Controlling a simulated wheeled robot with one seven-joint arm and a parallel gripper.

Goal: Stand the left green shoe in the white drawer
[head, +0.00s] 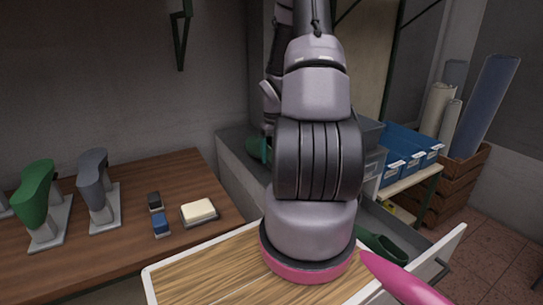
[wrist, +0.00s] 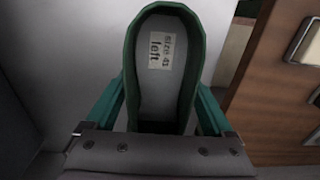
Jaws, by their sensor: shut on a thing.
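The left green shoe (wrist: 192,62) is between the two teal fingers of my gripper (wrist: 162,90) in the wrist view. Its open top faces the camera, and a label inside reads "size 41 left". The gripper is shut on it. In the head view, part of a green shoe (head: 255,151) and a teal finger show beside my arm, above a pale grey-white surface (head: 238,172); my arm hides the rest. Whether this surface is the white drawer, and whether the shoe touches it, I cannot tell. Another dark green shoe (head: 382,246) lies at lower right.
A wooden bench (head: 130,230) at left holds a green shoe last (head: 36,196), a grey last (head: 94,184), small blocks and a pale pad (head: 198,210). Blue bins (head: 405,148) stand right.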

